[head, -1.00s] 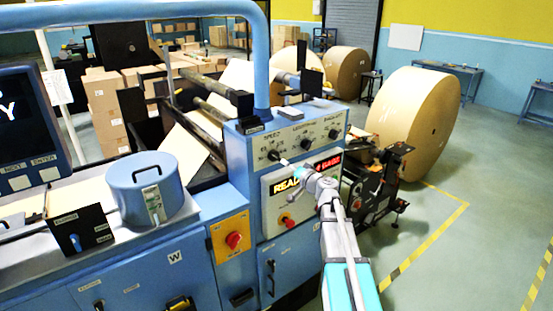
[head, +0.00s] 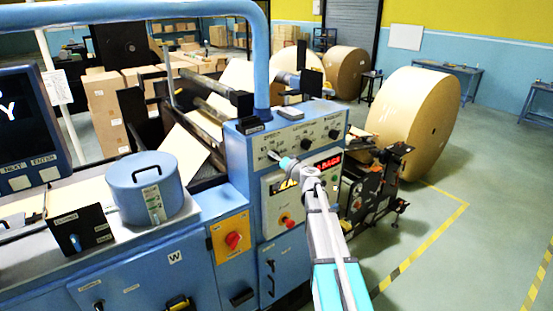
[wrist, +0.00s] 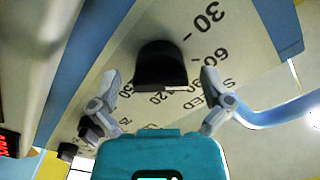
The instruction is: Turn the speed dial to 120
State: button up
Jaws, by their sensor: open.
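The speed dial (head: 272,155) is the leftmost black knob on the light panel on top of the blue machine cabinet. In the wrist view the dial (wrist: 161,66) is a black knob with printed numbers around it; 30 and 60 are clear, others are partly hidden. I cannot tell which number it points to. My gripper (head: 285,162) is right in front of the dial in the head view. In the wrist view my gripper (wrist: 160,88) is open, one finger on each side of the knob's near end, with gaps visible and no clear contact.
Two more knobs, the middle one (head: 305,145) and the right one (head: 333,134), share the panel. Below are a lit sign (head: 328,163), partly covered by my arm, and a red button (head: 287,221). A blue tube (head: 262,60) rises behind the panel. Open floor lies right.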

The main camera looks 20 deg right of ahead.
jog(key=c, duration=1.2)
jog(key=shift+o, duration=0.2)
jog(key=shift+m, duration=0.4)
jog(key=m, duration=0.3)
jog(key=shift+m, duration=0.3)
jog(key=m, duration=0.4)
jog(key=shift+m, duration=0.3)
jog(key=m, duration=0.8)
jog(key=shift+m, duration=0.4)
